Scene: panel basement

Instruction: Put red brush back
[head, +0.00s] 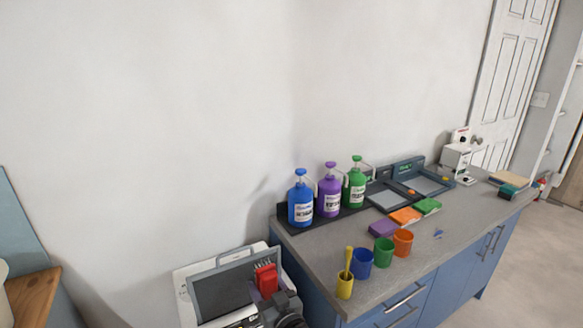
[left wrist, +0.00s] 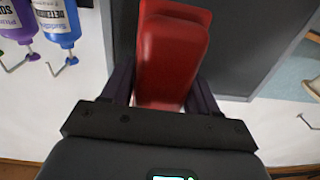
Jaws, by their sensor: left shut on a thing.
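The red brush (head: 266,279) is held upright at the bottom of the head view, in front of a dark panel in a light frame. My left gripper (head: 272,297) is shut on it. In the left wrist view the red brush (left wrist: 172,55) sits between the two fingers of the gripper (left wrist: 162,90). A yellow cup (head: 345,287) with a yellow-handled brush (head: 348,262) in it stands at the counter's near left corner. Beside it stand a blue cup (head: 361,264), a green cup (head: 383,251) and an orange cup (head: 403,242). My right gripper is not in view.
Blue (head: 301,203), purple (head: 329,193) and green (head: 356,186) pump bottles stand along the back of the grey counter (head: 325,245). Purple, orange and green blocks lie in front of grey trays (head: 388,198). A wooden surface (head: 33,297) is at the lower left.

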